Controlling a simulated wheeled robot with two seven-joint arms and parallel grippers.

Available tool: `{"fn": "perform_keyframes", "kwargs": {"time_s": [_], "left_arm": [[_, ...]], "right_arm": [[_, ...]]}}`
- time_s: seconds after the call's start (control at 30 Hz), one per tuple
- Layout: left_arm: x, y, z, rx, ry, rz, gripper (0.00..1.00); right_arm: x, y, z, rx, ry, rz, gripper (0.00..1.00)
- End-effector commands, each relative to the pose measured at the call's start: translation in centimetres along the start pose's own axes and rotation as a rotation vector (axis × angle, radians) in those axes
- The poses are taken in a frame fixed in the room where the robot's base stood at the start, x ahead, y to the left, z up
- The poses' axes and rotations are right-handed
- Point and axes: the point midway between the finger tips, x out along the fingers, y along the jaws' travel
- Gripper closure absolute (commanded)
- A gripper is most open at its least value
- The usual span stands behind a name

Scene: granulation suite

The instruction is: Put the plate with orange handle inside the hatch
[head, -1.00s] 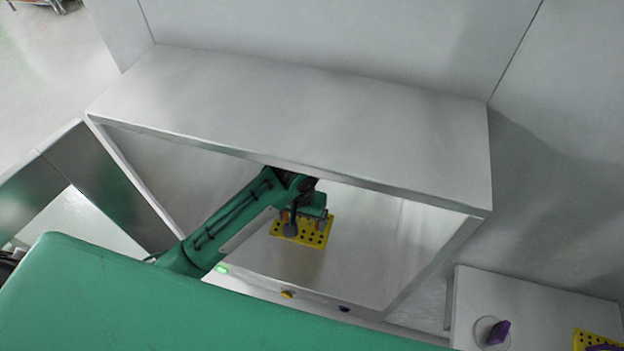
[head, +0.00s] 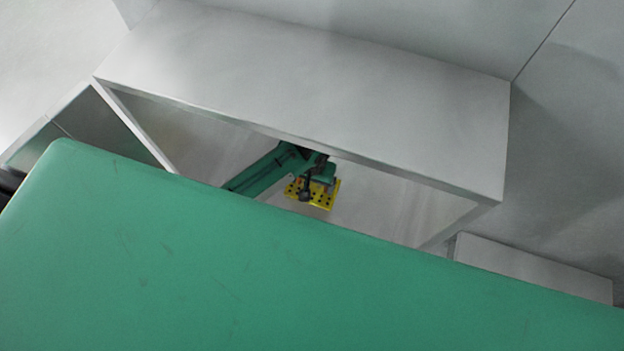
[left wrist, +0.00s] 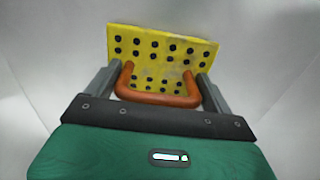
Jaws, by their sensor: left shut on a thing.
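The plate (head: 323,199) is yellow with rows of dark holes and is inside the open-fronted grey hatch (head: 310,75). In the left wrist view the plate (left wrist: 180,45) has an orange handle (left wrist: 155,98) that spans between the fingers. My left gripper (head: 318,186) reaches into the hatch and is shut on the plate's handle. Its two grey fingers (left wrist: 157,88) show at the handle's two sides. Whether the plate touches the hatch floor cannot be told. My right gripper is not in view.
A low grey surface (head: 535,268) stands to the right of the hatch. My green body covers the lower part of the head view and hides the hatch's front bottom edge.

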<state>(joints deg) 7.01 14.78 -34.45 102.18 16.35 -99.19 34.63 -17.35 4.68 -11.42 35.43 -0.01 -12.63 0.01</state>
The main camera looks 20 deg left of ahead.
Motion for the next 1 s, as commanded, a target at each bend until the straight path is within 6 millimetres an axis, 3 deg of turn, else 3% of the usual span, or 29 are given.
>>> {"fn": "perform_keyframes", "kwargs": {"time_s": [0.47, 0.5, 0.57, 0.83, 1.0], "left_arm": [[1.3, 0.1, 0.0, 0.001, 0.001, 0.001, 0.49], [1.4, 0.0, 0.0, 0.001, 0.0, 0.001, 0.11], [1.4, 0.0, 0.0, 0.001, 0.0, 0.001, 0.0], [1.1, 0.0, 0.0, 0.001, 0.001, 0.001, 0.0], [-1.0, 0.1, -0.1, 0.001, 0.004, 0.003, 0.0]], "right_arm": [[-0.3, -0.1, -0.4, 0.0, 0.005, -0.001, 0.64], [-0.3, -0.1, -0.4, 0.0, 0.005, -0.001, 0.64], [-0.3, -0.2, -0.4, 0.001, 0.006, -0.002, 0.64], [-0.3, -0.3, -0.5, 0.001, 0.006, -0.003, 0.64], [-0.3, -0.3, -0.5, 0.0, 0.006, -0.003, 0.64]]}}
